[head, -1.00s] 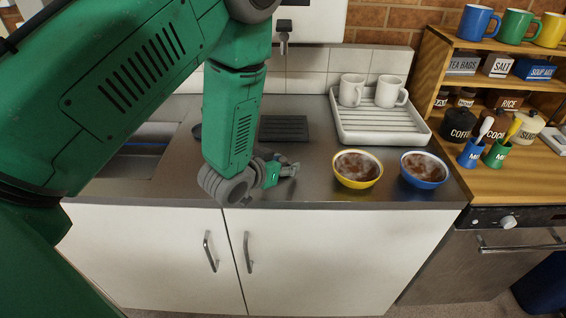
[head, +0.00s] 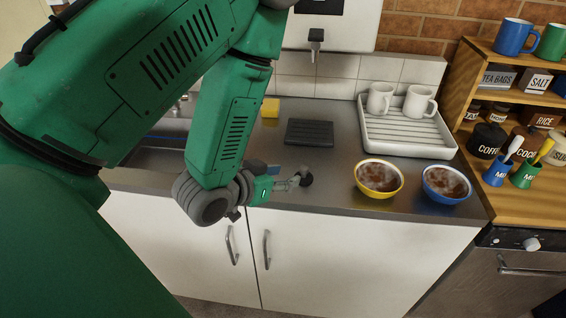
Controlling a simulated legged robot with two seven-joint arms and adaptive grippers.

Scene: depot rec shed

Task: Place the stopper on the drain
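A small dark round piece (head: 306,177), which looks like the stopper, is at the steel counter's front part, left of the yellow bowl. My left gripper (head: 298,182) reaches in from the left and its fingertips are at this piece. Whether the fingers are closed on it or only beside it is too small to tell. The sink (head: 160,143) shows at the left, partly covered by my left arm. Its drain is hidden. My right gripper is not in view.
A yellow bowl (head: 379,178) and a blue bowl (head: 447,184) of brown food stand right of the gripper. Behind are a dark ribbed mat (head: 309,133), a yellow sponge (head: 270,107) and a white drying rack (head: 405,137) with two mugs (head: 380,99). A wooden shelf stands at right.

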